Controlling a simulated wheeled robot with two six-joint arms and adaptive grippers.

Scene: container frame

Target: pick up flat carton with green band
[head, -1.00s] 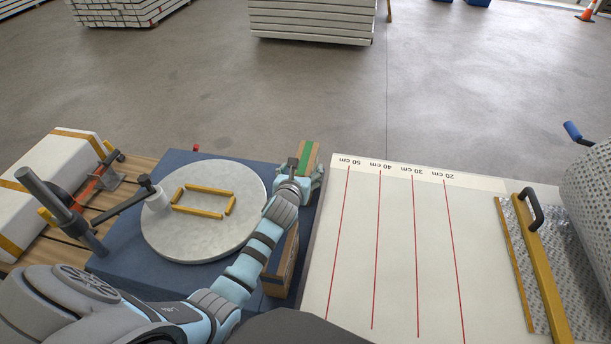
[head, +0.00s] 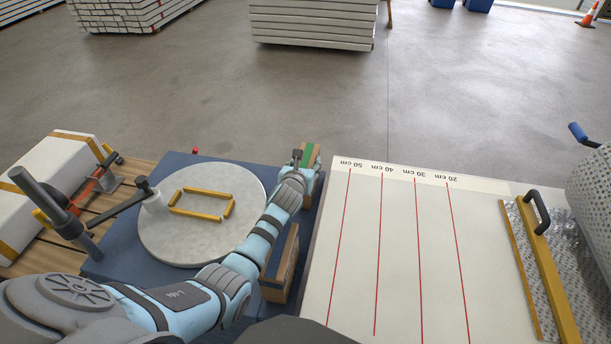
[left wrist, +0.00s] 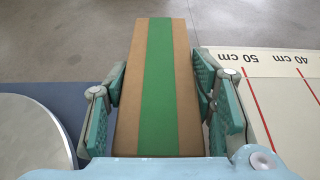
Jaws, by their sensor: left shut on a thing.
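The flat carton with the green band (left wrist: 183,62) is brown cardboard with a green stripe along its middle. In the left wrist view it lies lengthwise between the finger pads of my left gripper (left wrist: 162,98), which is shut on it. In the head view only a small part of the carton (head: 311,152) shows beyond my left gripper (head: 306,172), at the far right corner of the blue surface. The gripper hides the rest. I cannot tell whether the carton touches the surface below. My right gripper is not in view.
A round grey turntable (head: 160,240) with a yellow frame outline stands left of the arm. Another brown carton (head: 287,258) stands beside my forearm. A white measuring table (head: 350,270) with red lines lies to the right, with a bubble-wrap roll (head: 596,205) beyond.

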